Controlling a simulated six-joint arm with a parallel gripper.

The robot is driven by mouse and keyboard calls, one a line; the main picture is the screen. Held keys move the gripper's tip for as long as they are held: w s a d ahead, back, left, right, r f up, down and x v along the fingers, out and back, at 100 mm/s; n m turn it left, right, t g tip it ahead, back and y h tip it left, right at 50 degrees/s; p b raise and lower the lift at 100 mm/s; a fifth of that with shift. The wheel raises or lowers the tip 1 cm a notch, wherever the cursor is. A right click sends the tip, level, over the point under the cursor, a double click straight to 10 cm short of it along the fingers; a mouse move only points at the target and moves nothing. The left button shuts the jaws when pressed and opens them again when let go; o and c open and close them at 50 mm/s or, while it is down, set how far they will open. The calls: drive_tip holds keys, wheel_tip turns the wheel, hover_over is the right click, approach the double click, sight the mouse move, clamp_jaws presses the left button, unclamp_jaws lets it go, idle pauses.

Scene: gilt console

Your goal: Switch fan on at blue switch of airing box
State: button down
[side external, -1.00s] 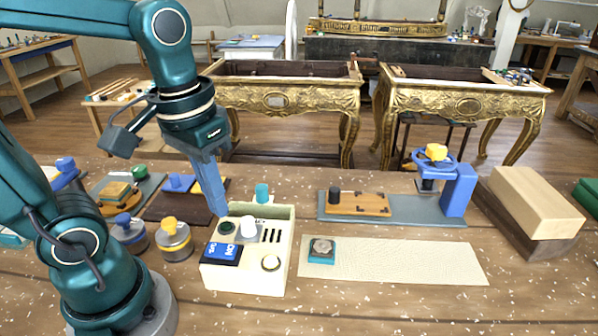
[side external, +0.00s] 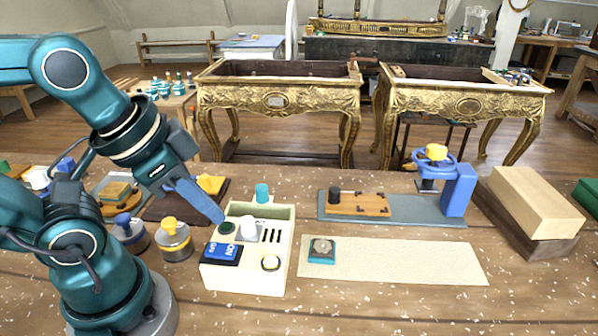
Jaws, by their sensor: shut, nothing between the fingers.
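The airing box is a cream box (side external: 245,278) in the middle of the bench. Its blue switch (side external: 223,252) is on the left of the top face, near the front, with white lettering too small to read surely. My gripper (side external: 219,219) is shut and empty. Its blue fingers slant down to the right, with the tips at the box's back left, behind the blue switch and close to a dark green round part (side external: 227,228). I cannot tell if the tips touch the box. A white knob (side external: 248,228), dark slots and a round cream button (side external: 270,263) are also on top.
A teal cylinder (side external: 262,193) stands at the box's back edge. Two round pots, one with a yellow knob (side external: 173,240), stand left of the box. A cream mat (side external: 410,262) with a teal block (side external: 322,251) lies to the right.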

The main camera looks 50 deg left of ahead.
drive_tip(key=m, duration=0.2)
wheel_tip(320, 180, up, 6)
drive_tip(key=m+g, duration=0.5)
drive_tip(key=m, duration=0.1)
hover_over(221, 251)
drive_tip(key=s, duration=0.2)
drive_tip(key=shift+w+a+n, duration=0.15)
drive_tip(key=shift+w+a, duration=0.25)
drive_tip(key=shift+a, duration=0.2)
drive_tip(key=shift+w+a+n, duration=0.15)
drive_tip(key=shift+w+a, duration=0.2)
drive_tip(key=shift+a, duration=0.2)
drive_tip(key=shift+f, duration=0.1)
wheel_tip(221, 251, down, 14)
drive_tip(key=shift+s+a, duration=0.15)
